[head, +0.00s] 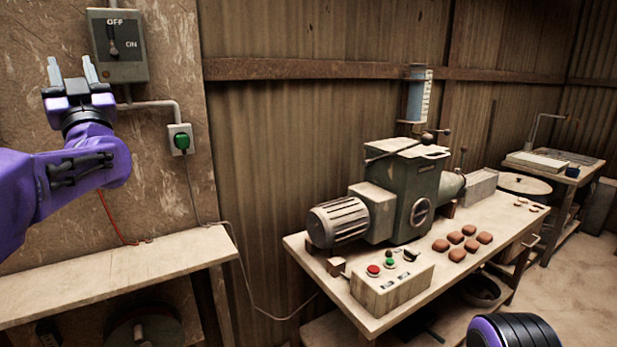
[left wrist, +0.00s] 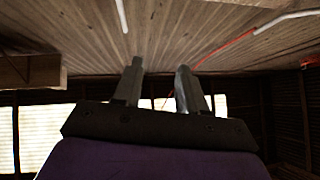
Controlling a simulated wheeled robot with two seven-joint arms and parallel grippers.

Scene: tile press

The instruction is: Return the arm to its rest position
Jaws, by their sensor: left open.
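My left gripper (head: 72,72) is open and empty in the head view. It is raised at the upper left, with its fingers pointing up, in front of the brown wall board. Just to its right is a grey switch box (head: 119,47) marked OFF and ON. In the left wrist view the two fingers of my left gripper (left wrist: 160,88) stand apart with nothing between them. A purple and black part of my own body shows at the bottom right of the head view. My right gripper is not in view.
An empty bench (head: 110,278) stands at the lower left. A worktable (head: 378,322) on the right carries a machine (head: 400,190), a control box (head: 392,285) and several reddish tiles (head: 457,254).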

